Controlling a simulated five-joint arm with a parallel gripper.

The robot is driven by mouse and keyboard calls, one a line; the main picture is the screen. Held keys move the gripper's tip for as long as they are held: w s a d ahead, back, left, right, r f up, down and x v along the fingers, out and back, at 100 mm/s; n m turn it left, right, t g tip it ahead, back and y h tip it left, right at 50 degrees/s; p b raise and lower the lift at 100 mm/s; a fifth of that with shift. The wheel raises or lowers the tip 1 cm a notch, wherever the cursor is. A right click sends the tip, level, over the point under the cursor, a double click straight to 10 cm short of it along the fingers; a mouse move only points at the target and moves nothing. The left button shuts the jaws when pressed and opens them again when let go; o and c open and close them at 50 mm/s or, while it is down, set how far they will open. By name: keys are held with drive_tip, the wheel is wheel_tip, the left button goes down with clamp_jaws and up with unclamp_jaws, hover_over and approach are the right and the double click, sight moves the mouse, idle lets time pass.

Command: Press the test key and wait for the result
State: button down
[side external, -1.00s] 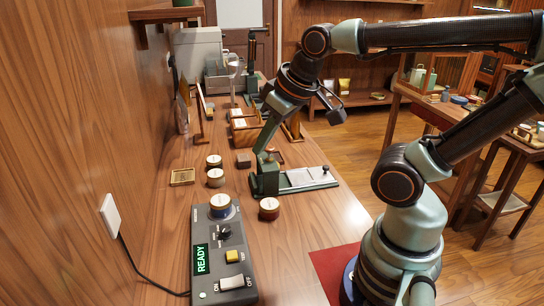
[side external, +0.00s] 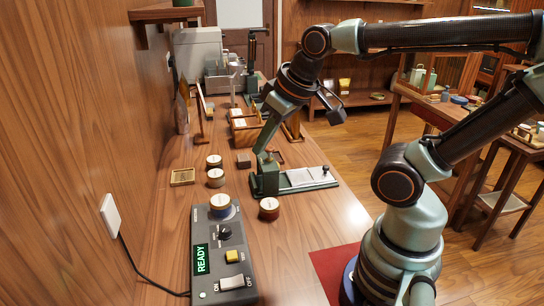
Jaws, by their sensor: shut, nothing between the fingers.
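A grey tester box (side external: 208,275) lies at the front of the bench. Its green display (side external: 201,259) reads READY. A yellow key (side external: 233,256) sits right of the display; its small label is too blurred to read. A black knob (side external: 225,232) is behind it, and a white rocker switch (side external: 232,283) marked ON and OFF is in front. A round blue-sided tin with a pale top (side external: 220,204) stands at the box's far end. My gripper (side external: 262,148) is shut and empty, pointing down above the dark green bench device, well behind the box and apart from the yellow key.
The dark green device (side external: 298,185) with a pale plate stands behind the box. Small round tins (side external: 269,207) and a shallow wooden tray (side external: 182,177) lie nearby. A wall rises on the left, with a white plate (side external: 110,215) and black cable.

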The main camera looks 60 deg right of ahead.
idle(0.5)
drive_tip(key=n+g+h, duration=0.2)
drive_tip(key=n+g, duration=1.1)
drive_tip(key=n, duration=0.1)
hover_over(228, 254)
wheel_tip(228, 254, down, 11)
drive_tip(key=shift+r, duration=0.2)
drive_tip(key=shift+s+a, duration=0.1)
drive_tip(key=shift+f, duration=4.4)
drive_tip(key=shift+f, duration=0.15)
drive_tip(key=shift+f, duration=0.3)
